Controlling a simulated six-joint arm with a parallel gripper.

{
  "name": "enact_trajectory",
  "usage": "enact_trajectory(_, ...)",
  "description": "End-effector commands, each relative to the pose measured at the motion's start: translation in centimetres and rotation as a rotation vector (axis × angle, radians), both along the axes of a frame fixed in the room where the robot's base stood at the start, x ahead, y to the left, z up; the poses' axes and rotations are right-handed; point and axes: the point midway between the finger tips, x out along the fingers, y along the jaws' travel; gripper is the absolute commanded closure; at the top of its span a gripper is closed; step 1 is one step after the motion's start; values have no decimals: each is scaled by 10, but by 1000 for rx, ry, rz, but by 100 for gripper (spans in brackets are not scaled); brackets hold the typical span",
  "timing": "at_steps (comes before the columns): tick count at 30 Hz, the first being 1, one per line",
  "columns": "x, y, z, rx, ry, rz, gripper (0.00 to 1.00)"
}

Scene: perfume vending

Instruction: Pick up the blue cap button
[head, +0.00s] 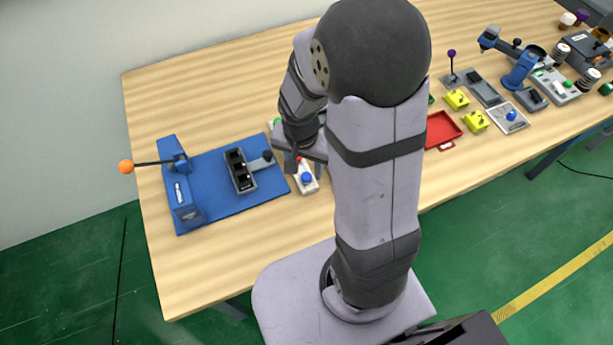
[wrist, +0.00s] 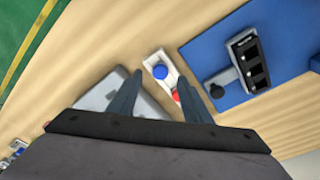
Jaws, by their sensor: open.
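The blue cap button (head: 307,177) sits at the near end of a narrow white holder (head: 312,188) on the wooden table. A red cap (head: 298,159) sits beside it on the same holder. In the wrist view the blue cap button (wrist: 160,72) lies ahead of my gripper (wrist: 160,77), between the lines of its two fingers. The red cap (wrist: 176,96) shows between the fingers, close to the right one, which covers part of the holder. My gripper is open and empty above the holder. I cannot tell its exact height.
A blue base plate (head: 215,165) with a lever press (head: 182,190) and a dark slotted block (head: 240,171) lies left of the holder. A red tray (head: 441,129), yellow pieces (head: 475,121) and other devices stand to the right. The table's front left is clear.

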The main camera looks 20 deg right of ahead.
Motion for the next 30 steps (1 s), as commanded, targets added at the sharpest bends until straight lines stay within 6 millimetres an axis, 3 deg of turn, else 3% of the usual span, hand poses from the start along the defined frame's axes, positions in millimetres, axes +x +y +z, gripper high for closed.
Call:
enact_trajectory(12,4,-4,-38,0,3,0,55)
enact_trajectory(22,5,-5,-42,1,-1,0,55)
enact_trajectory(27,5,-5,-42,1,-1,0,93)
enact_trajectory(28,5,-5,-42,1,-1,0,99)
enact_trajectory(30,5,-5,-42,1,-1,0,99)
